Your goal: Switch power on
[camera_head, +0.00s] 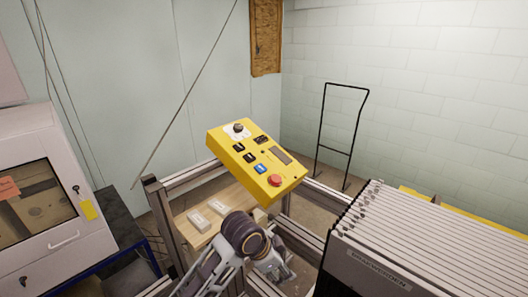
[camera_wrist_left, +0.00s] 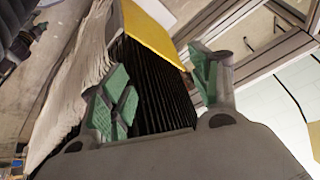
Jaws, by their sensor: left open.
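A yellow control box (camera_head: 257,161) sits tilted on the metal frame in the middle of the head view. A dark round knob (camera_head: 238,128) on a white plate is at its upper left corner. A red round button (camera_head: 275,180) and a blue button (camera_head: 260,168) are near its lower right edge. My left gripper (camera_head: 274,263) is below the box, apart from it. In the left wrist view its green-padded fingers (camera_wrist_left: 163,90) are spread, with nothing held between them. Which way the knob is set is too small to tell. My right gripper is not in view.
A metal frame (camera_head: 183,178) surrounds the box, with two small light blocks (camera_head: 209,213) on a wooden board. A rack of dark-edged white panels (camera_head: 405,240) stands at right. A white machine (camera_head: 45,200) stands at left. A black hoop stand (camera_head: 341,135) is behind.

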